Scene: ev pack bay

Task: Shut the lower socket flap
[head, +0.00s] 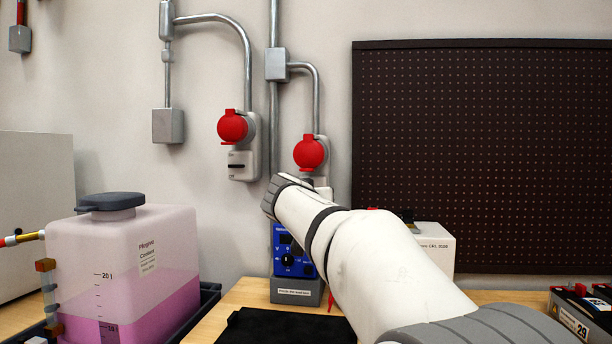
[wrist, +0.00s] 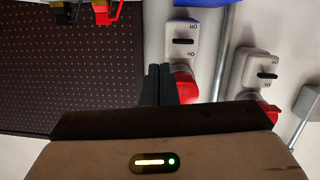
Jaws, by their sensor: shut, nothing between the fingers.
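The lower socket (head: 322,185) is on the wall, with a round red flap (head: 310,152) in front of its upper part. My wrist overlaps the socket's lower part in the head view, and my fingers are hidden there. My fingers are shut and empty. I cannot tell whether they touch the flap, or how far open it stands.
The upper socket (head: 244,164), with its own red flap (head: 232,127), is to the left. Grey conduits run up the wall. A blue meter (head: 285,250) stands below my wrist. A dark pegboard (head: 480,160) fills the right; a pink-filled tank (head: 120,260) stands left.

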